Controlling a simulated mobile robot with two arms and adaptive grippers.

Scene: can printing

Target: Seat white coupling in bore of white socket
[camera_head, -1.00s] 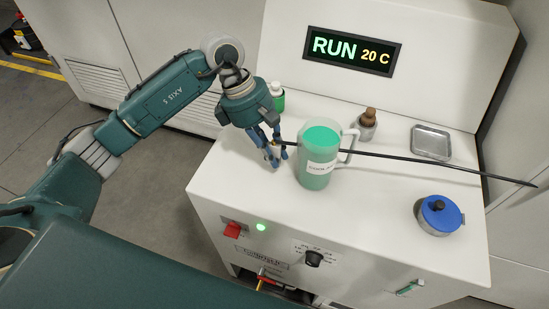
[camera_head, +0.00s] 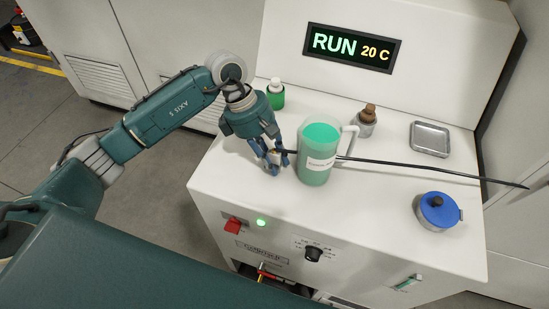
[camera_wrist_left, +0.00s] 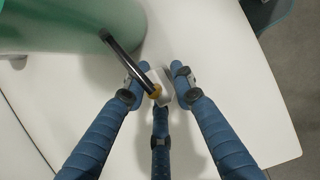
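In the head view the hose (camera_head: 430,166) runs behind the jug to the right, and the fingers largely hide the coupling. I cannot make out the white socket in either view. My right gripper is not in view.
A green-filled jug (camera_head: 317,158) stands close beside the left gripper. A green bottle (camera_head: 276,97), brown-topped pot (camera_head: 366,122), metal tray (camera_head: 430,139) and blue-lidded pot (camera_head: 438,210) stand on the machine top (camera_head: 378,205). A display panel (camera_head: 351,49) rises behind.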

